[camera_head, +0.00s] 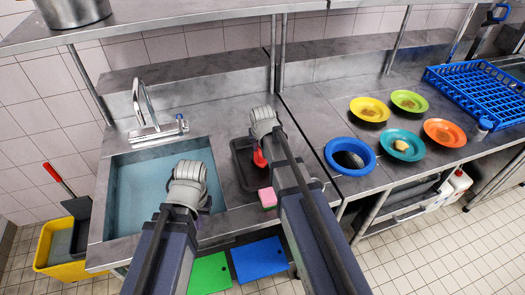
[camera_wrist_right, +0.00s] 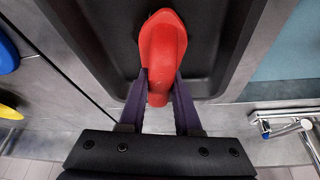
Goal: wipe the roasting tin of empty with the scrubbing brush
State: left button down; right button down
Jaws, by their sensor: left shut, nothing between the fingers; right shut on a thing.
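The black roasting tin (camera_head: 240,150) lies on the steel counter right of the sink; my right arm covers part of it. It also fills the upper middle of the right wrist view (camera_wrist_right: 105,45). The red scrubbing brush (camera_head: 259,158) is over the tin, and its red body shows large in the right wrist view (camera_wrist_right: 162,45). My right gripper (camera_wrist_right: 159,88) is shut on the brush, with a finger on each side. Whether the brush touches the tin's floor is unclear. My left gripper (camera_head: 206,204) is shut and empty near the sink's front right; its fingers are mostly hidden.
The sink (camera_head: 135,190) with its tap stands left of the tin. A pink and green sponge (camera_head: 267,198) lies in front of the tin. At right are a blue bowl (camera_head: 335,165), several colored plates with food, and a blue rack (camera_head: 480,92). A shelf runs above.

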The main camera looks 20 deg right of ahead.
pick_arm(q)
jog(key=shift+f, duration=0.2)
pick_arm(e)
jog(key=shift+w+d+f, duration=0.1)
jog(key=shift+d+f, duration=0.05)
jog(key=shift+d, duration=0.15)
pick_arm(q)
jog(key=shift+r, duration=0.15)
pick_arm(e)
jog(key=shift+s, duration=2.4)
pick_arm(q)
jog(key=shift+f, duration=0.2)
jog(key=shift+r, duration=0.15)
pick_arm(e)
jog(key=shift+w, duration=2.45)
